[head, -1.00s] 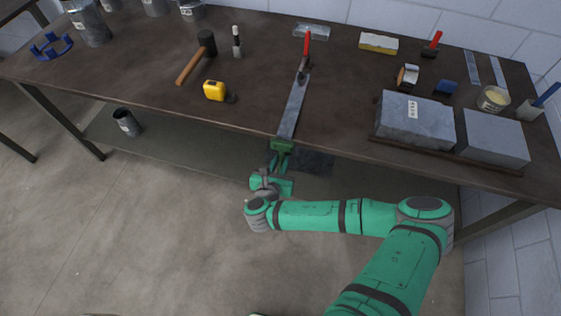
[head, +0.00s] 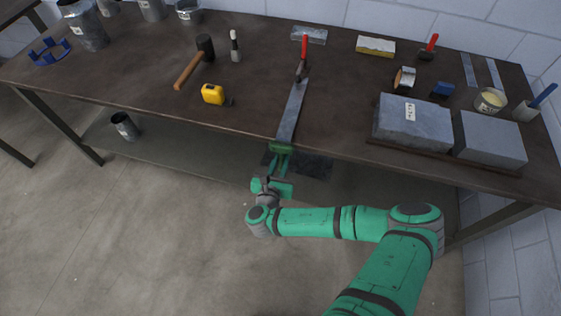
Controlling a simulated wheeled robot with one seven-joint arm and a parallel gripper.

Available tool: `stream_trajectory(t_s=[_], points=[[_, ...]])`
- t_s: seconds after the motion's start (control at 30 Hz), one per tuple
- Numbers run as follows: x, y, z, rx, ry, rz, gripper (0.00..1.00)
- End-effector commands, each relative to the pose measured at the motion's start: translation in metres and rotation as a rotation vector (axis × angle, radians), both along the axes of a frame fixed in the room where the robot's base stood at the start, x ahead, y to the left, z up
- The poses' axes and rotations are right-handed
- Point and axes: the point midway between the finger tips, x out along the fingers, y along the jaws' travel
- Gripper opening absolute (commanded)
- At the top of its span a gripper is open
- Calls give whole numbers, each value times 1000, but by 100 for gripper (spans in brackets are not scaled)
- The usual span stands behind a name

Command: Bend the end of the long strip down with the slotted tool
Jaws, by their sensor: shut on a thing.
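The long strip (head: 291,112) is a narrow grey metal piece lying on the dark workbench, its near end at the bench's front edge. A clamp with a red handle (head: 304,47) stands at its far end. A dark green piece, which looks like the slotted tool (head: 282,148), is at the strip's near end. My gripper (head: 280,163) is just below and in front of it, shut on it. The fingertips are small and partly hidden. I cannot tell how far the strip end sits in the slot, and no clear bend shows.
Two grey blocks (head: 490,138) stand on a board at the right. Metal cans (head: 83,24) stand at the far left. The bench around the strip is clear.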

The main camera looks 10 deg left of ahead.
Motion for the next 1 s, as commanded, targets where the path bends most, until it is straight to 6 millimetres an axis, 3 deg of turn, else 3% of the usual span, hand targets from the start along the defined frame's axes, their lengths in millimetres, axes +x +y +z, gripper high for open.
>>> stream_trajectory(t_s=[0.43, 1.0], points=[[8, -4, 7, -1, -19, -8, 0], [-7, -5, 14, 4, 182, -6, 0]])
